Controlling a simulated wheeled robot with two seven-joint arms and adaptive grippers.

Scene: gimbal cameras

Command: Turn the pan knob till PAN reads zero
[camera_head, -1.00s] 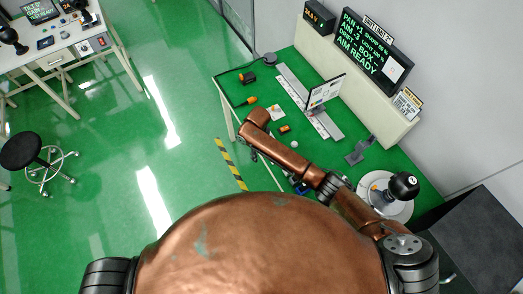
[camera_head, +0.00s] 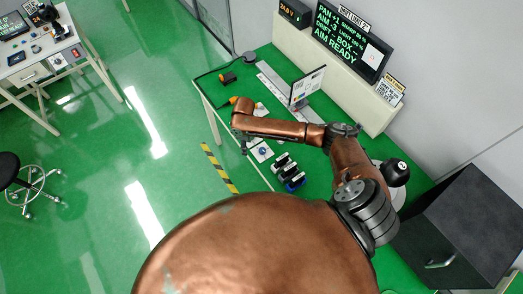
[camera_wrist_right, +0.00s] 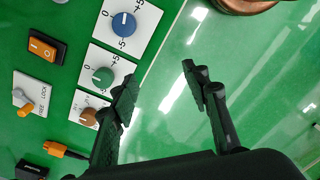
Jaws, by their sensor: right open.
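The screen (camera_head: 350,42) in the head view reads PAN +1 and, below, AIM READY. In the right wrist view a blue knob (camera_wrist_right: 124,23) sits on a white plate marked -5, 0 and +5. A green knob (camera_wrist_right: 104,75) is on a similar plate, and a brown-orange knob (camera_wrist_right: 88,117) is on a third plate, partly hidden by a finger. I cannot tell which is the pan knob. My right gripper (camera_wrist_right: 158,78) is open and empty, just right of the plates, beyond the bench's front edge. My left gripper is out of view.
An orange rocker switch (camera_wrist_right: 43,48) and a lever switch (camera_wrist_right: 28,100) are left of the knobs. A small monitor (camera_head: 307,88) stands behind, and a black-topped joystick (camera_head: 396,172) at the right. A dark cabinet (camera_head: 465,225) stands far right.

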